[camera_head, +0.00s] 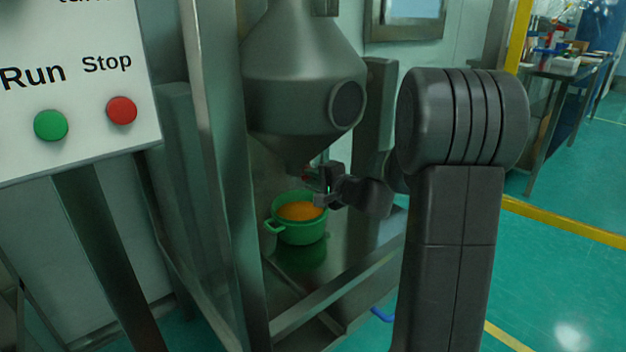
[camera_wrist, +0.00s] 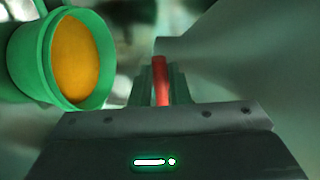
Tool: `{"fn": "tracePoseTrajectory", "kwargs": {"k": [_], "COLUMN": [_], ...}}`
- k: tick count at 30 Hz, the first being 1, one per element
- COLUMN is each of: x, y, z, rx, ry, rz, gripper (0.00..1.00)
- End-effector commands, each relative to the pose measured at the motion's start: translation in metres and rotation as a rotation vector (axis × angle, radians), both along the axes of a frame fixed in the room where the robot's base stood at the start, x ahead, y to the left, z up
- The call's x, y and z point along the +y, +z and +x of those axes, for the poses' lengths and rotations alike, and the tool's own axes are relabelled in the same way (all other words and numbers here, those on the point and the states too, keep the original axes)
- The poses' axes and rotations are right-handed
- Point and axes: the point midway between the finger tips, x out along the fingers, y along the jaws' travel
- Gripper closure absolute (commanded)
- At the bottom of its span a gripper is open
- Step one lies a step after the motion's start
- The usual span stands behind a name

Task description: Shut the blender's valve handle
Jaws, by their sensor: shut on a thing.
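The blender (camera_head: 300,85) is a grey metal cone-bottomed vessel in the middle of the head view. Its red valve handle (camera_wrist: 161,80) shows in the wrist view between my gripper's fingers (camera_wrist: 160,92). My gripper is shut on the handle. In the head view my gripper (camera_head: 318,188) is just under the blender's outlet, and only a speck of red shows there. The valve body is mostly hidden. A green pot (camera_head: 300,230) with orange contents stands below the outlet; it also shows at the upper left of the wrist view (camera_wrist: 36,62).
The pot stands on a metal shelf (camera_head: 345,255) framed by a steel post (camera_head: 222,170). A white panel (camera_head: 75,95) with a green Run button (camera_head: 51,126) and a red Stop button (camera_head: 121,110) is at the left. Open green floor (camera_head: 565,270) lies at the right.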

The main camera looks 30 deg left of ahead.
Motion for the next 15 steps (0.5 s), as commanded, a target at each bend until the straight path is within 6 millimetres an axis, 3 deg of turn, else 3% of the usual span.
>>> {"fn": "tracePoseTrajectory", "kwargs": {"k": [9, 10, 12, 15], "x": [-0.0020, -0.0021, -0.0019, -0.0015], "y": [-0.0038, -0.0037, -0.0032, -0.0021], "z": [0.0026, 0.0027, 0.0026, 0.0022], "rx": [0.003, 0.003, 0.003, 0.003], "ry": [-0.009, -0.010, -0.009, -0.007], "rz": [-0.006, -0.006, -0.005, -0.003], "gripper": [1.00, 0.79, 0.65, 0.64]}}
